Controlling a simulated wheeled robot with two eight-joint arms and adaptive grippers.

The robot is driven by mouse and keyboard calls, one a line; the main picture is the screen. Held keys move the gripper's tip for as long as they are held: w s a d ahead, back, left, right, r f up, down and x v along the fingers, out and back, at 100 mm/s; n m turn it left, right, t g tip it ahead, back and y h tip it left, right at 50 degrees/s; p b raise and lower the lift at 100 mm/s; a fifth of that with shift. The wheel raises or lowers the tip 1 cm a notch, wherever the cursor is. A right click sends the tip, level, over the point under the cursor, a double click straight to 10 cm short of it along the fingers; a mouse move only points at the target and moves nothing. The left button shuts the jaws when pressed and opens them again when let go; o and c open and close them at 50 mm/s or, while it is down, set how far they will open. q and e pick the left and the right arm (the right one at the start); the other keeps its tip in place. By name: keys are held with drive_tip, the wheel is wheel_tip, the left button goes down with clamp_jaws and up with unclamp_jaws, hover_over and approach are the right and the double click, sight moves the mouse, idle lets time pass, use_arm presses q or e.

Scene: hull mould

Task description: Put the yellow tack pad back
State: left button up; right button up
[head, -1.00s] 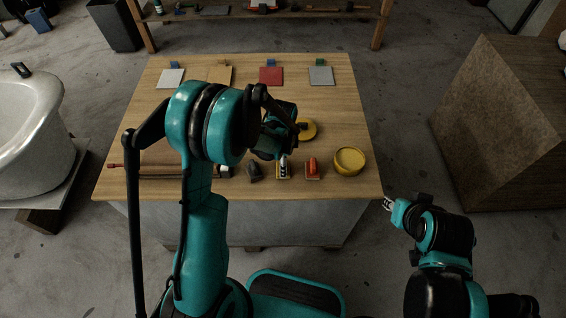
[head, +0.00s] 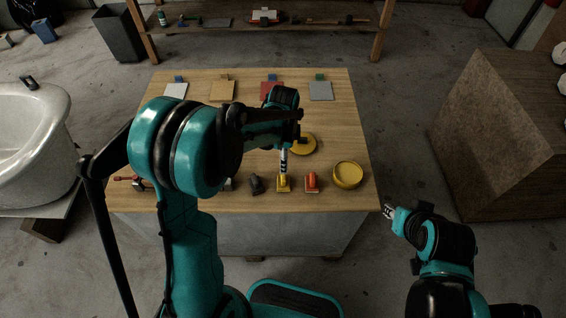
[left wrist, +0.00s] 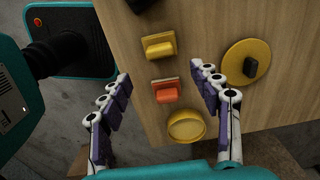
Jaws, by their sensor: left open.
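A small yellow pad (head: 284,186), which I take to be the yellow tack pad, lies near the table's front edge. It also shows in the left wrist view (left wrist: 159,47), with a raised yellow grip. An orange pad (head: 311,182) lies just right of it and shows in the left wrist view (left wrist: 166,92). My left gripper (left wrist: 161,77) is open and empty, its fingers spread above the two pads. In the head view, one finger of it hangs just behind the yellow pad. My right gripper (head: 389,211) is off the table's front right corner; its fingers are too small to read.
A round yellow tin (head: 348,175) stands right of the pads. A yellow disc with a black knob (left wrist: 246,65) lies behind them. A dark object (head: 256,184) is left of the yellow pad. Flat coloured sheets, including a red one (head: 270,89), line the back.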

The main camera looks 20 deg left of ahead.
use_arm(q)
drive_tip(key=s+a+r+n+t, duration=0.2)
drive_tip(key=s+r+n+t, duration=0.5)
drive_tip(key=s+r+n, duration=0.6)
drive_tip(key=shift+s+a+n, duration=0.4)
drive_tip(key=shift+s+n, duration=0.5)
drive_tip(key=shift+s, duration=1.1)
